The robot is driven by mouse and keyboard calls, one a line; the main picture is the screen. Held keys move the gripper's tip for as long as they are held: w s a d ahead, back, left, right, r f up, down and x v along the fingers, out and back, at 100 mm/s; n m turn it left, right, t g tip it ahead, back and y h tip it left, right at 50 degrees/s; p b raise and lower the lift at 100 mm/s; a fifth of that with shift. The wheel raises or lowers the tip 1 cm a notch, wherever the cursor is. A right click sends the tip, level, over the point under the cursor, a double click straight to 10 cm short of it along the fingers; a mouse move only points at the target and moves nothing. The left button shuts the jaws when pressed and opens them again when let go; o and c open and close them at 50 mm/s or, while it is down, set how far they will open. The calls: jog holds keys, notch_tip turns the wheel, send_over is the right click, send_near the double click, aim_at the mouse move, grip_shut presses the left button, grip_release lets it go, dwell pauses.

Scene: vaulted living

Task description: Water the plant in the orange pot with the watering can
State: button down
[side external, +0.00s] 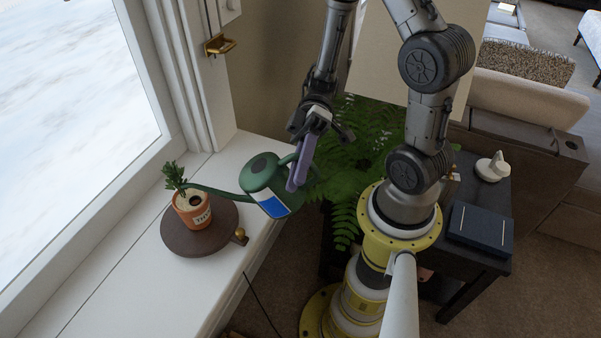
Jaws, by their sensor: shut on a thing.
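The orange pot (194,212) stands upright on a round brown board on the white sill, with a small green plant (174,177) in it and a printed label on its front. The green watering can (262,172) has a blue and white label and is held above the sill edge, to the right of the pot. Its long spout (215,195) points left, and its end overlaps the plant and pot rim in this view; I cannot tell whether it touches. My gripper (302,160), with purple fingers, is shut on the can at its handle side. The handle is mostly hidden.
The round board (184,240) has a small brass knob (239,235) at its edge. The window is on the left. A large fern (355,150) is behind my gripper. A dark side table (480,210) holds a white object and a dark book. The front sill is clear.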

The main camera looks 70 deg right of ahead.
jog(key=shift+w+a+r+m+g+h, duration=0.2)
jog(key=shift+w+r+m, duration=0.4)
jog(key=shift+r, duration=0.6)
jog(key=shift+w+a+r+m+h, duration=0.1)
jog(key=shift+w+a+r+m, duration=0.35)
jog(key=shift+r, duration=0.8)
jog(key=shift+w+a+r+m+g+h, duration=0.15)
jog(key=shift+w+r+m, duration=0.55)
jog(key=shift+r, duration=0.5)
jog(key=shift+f, duration=0.1)
jog(key=shift+s+d+f+n, duration=0.2)
jog(key=shift+s+f+n, duration=0.15)
jog(key=shift+f, duration=0.2)
jog(key=s+d+f+n+y, duration=0.2)
jog(key=s+f+n, duration=0.25)
jog(key=f, duration=0.55)
jog(key=shift+s+d+r+n, duration=0.25)
jog(key=shift+s+n, duration=0.35)
jog(key=shift+s, duration=0.05)
jog(key=shift+s+d+r+n, duration=0.2)
jog(key=shift+s+d+n, duration=0.1)
jog(key=shift+s+n, duration=0.35)
jog(key=shift+s+d+r+n, duration=0.25)
jog(key=shift+s+n, duration=0.35)
jog(key=shift+s, duration=0.05)
